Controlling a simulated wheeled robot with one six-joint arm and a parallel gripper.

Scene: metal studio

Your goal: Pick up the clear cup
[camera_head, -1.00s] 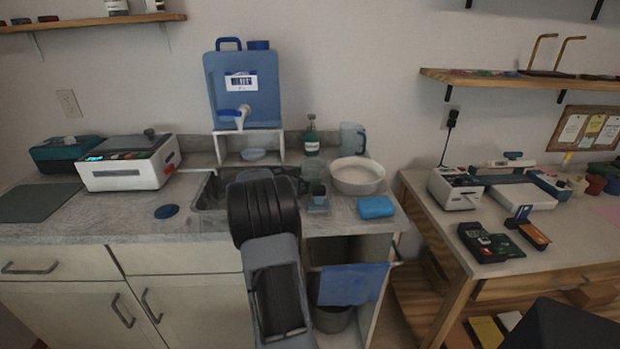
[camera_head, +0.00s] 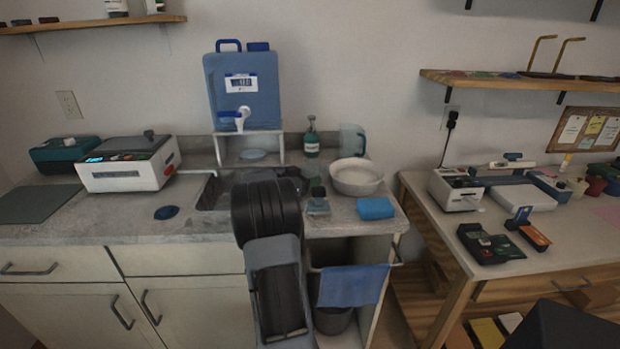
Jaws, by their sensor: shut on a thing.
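My gripper (camera_head: 292,182) is mostly hidden behind my own dark arm, over the right part of the sink. Only dark parts of it show. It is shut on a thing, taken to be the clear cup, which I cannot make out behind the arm. A small clear container with a dark top (camera_head: 318,201) stands on the counter just right of the gripper, apart from it. A clear bluish pitcher (camera_head: 352,140) stands farther back by the wall.
A white bowl (camera_head: 357,178), a blue sponge (camera_head: 375,208) and a green bottle (camera_head: 311,140) stand right of the sink (camera_head: 212,193). A blue water tank (camera_head: 243,92) sits on a stand behind it.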

